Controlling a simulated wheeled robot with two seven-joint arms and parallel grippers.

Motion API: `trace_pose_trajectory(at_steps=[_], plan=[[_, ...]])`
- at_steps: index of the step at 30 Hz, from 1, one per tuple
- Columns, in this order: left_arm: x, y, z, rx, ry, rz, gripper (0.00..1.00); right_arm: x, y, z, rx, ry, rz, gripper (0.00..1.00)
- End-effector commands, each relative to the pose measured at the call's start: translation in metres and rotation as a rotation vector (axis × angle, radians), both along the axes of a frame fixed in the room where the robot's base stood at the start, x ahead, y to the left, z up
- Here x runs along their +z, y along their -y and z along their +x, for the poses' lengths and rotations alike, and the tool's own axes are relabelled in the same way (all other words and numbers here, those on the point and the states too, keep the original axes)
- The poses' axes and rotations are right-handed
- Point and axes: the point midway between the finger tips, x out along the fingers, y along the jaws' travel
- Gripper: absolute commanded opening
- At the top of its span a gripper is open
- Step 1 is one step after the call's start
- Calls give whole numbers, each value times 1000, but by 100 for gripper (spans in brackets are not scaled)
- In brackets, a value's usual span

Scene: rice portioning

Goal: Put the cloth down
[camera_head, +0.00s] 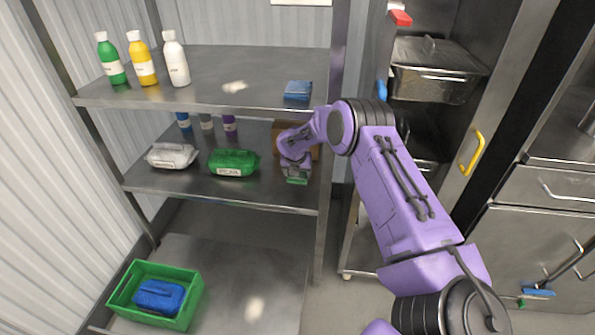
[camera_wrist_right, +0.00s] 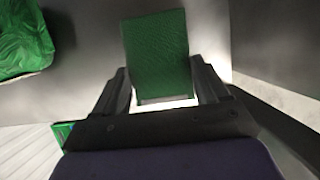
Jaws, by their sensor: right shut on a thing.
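A green cloth (camera_wrist_right: 157,50) is between the fingers of my right gripper (camera_wrist_right: 163,98), which is shut on it. In the head view the right gripper (camera_head: 296,170) is over the right end of the middle shelf (camera_head: 190,188), and a bit of the green cloth (camera_head: 297,181) shows under it. I cannot tell whether the cloth touches the shelf. A folded blue cloth (camera_head: 298,89) lies on the upper shelf (camera_head: 215,95), above the gripper. My left gripper is not in view.
A green bag (camera_head: 233,162) and a white bag (camera_head: 172,156) lie left of the gripper. A brown box (camera_head: 284,133) stands behind it. Several bottles stand on the upper and middle shelves. A green crate (camera_head: 191,309) with a blue item (camera_head: 160,296) is at the bottom. A shelf post (camera_head: 327,200) is close right.

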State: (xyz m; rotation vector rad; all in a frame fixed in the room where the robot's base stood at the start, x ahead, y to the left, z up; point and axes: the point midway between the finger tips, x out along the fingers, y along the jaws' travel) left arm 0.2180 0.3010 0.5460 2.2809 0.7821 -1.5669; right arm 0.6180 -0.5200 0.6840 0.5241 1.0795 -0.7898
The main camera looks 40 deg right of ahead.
Motion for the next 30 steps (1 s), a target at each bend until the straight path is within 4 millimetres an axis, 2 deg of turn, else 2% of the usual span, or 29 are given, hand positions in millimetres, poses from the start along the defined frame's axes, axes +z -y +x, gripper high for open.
trace_pose_trajectory(at_steps=[1,6,12,24,25,27,30], plan=[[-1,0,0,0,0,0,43,-12,-3,0,4,-6,0,49],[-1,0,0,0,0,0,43,-29,-3,1,3,-5,0,49],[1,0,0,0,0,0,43,-61,-2,-1,2,-6,1,49],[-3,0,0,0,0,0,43,-70,0,-1,3,-2,1,49],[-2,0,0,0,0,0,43,-69,0,-1,3,-2,1,80],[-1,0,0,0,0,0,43,-69,0,-1,3,-2,1,99],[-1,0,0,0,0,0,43,-69,0,-1,2,-3,0,99]])
